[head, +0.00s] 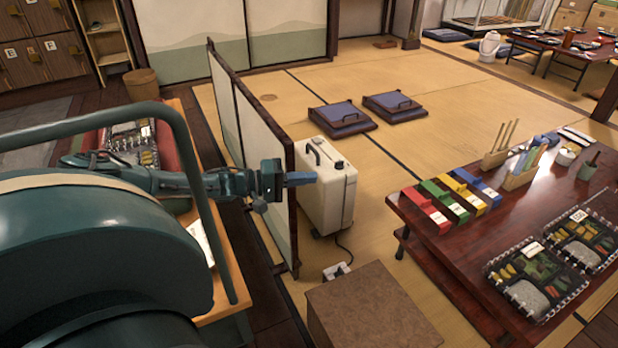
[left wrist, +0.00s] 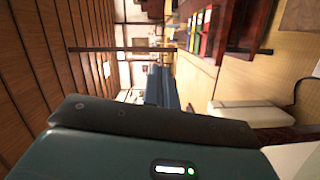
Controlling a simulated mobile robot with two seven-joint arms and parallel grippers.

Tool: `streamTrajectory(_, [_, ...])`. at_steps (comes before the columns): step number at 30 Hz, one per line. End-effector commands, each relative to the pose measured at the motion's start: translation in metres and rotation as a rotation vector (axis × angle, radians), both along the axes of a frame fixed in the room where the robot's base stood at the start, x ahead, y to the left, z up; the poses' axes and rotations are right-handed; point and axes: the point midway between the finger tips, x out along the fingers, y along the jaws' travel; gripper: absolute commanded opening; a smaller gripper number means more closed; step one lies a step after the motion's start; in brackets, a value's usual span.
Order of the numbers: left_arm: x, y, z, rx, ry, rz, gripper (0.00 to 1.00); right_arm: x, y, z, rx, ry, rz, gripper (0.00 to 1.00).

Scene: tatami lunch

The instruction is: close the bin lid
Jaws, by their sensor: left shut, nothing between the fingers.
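A brown box (head: 372,312) with a flat, plain top stands on the floor at the bottom middle of the head view. Its lower part is cut off, and I cannot tell whether it is the bin. A small brown round bin (head: 141,89) stands far back at the left by the shelf; no raised lid shows on it. My left gripper (head: 302,179) is shut and empty, held in the air in front of the folding screen's edge and the white case. Its fingers also show in the left wrist view (left wrist: 162,90). My right gripper is not in view.
The folding screen (head: 235,135) stands close to my left arm. The white case (head: 327,190) stands just behind the gripper, with a cable on the floor. A low table (head: 425,240) with colored boxes and lunch trays is at the right. Open tatami (head: 380,180) lies between.

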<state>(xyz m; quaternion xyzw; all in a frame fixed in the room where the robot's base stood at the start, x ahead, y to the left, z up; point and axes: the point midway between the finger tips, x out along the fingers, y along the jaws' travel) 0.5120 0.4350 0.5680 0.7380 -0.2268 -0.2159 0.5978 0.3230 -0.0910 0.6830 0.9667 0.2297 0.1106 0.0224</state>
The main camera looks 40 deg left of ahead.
Motion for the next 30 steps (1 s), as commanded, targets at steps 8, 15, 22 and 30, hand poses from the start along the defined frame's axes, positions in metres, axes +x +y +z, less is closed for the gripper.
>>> streamTrajectory(8, [0.051, -0.038, -0.006, -0.001, -0.005, -0.002, 0.0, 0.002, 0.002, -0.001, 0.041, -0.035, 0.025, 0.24])
streamTrajectory(15, [0.047, -0.066, -0.011, 0.0, 0.002, -0.003, 0.0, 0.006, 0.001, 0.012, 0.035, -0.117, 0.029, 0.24])
streamTrajectory(22, [0.042, -0.078, -0.012, 0.002, 0.0, -0.001, 0.0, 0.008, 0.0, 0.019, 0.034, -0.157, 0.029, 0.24])
streamTrajectory(30, [0.042, -0.078, -0.012, 0.003, 0.0, 0.0, 0.0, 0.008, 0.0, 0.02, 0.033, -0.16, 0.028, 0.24])
